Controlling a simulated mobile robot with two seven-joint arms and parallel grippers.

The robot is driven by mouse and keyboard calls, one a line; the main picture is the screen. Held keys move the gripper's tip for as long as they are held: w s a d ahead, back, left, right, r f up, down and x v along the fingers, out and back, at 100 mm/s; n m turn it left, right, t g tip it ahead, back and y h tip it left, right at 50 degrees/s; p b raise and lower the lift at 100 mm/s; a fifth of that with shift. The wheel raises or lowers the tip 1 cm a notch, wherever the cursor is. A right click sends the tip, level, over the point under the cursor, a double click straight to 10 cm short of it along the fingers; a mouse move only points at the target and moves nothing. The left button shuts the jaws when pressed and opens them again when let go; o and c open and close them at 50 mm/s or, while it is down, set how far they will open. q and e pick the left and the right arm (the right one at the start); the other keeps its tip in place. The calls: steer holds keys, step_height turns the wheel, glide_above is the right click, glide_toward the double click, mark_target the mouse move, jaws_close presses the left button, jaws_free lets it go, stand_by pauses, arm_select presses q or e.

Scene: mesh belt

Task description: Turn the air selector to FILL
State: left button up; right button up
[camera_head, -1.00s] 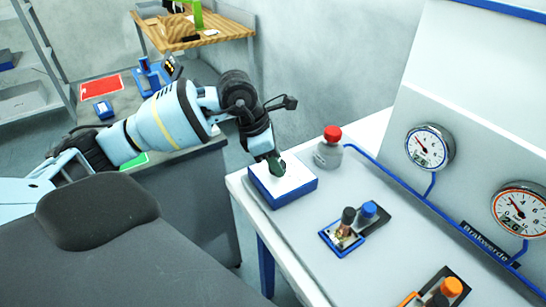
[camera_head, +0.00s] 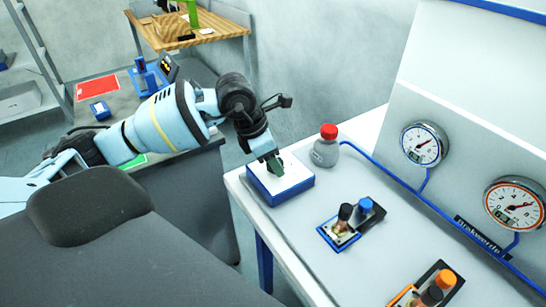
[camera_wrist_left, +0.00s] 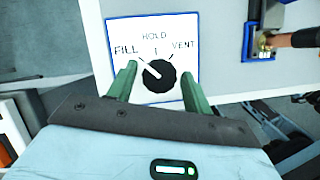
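The air selector is a white plate with a blue border (camera_head: 292,197) at the bench's near left corner. In the left wrist view its round black knob (camera_wrist_left: 158,74) sits below the labels FILL, HOLD and VENT. The knob's white mark slants up and left, toward FILL. My left gripper (camera_head: 275,168) points down over the plate and hides the knob in the head view. In the left wrist view the green fingers of my left gripper (camera_wrist_left: 157,86) stand apart on either side of the knob, with gaps. My right gripper is not in view.
A blue-and-black valve (camera_head: 346,225) and an orange one (camera_head: 432,290) are to the right. Two gauges, left (camera_head: 424,145) and right (camera_head: 514,204), are on the upright panel.

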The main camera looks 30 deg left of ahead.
arm_select(q)
steer(key=shift+o, duration=0.7)
steer(key=v, duration=0.8)
steer(key=shift+f, duration=0.15)
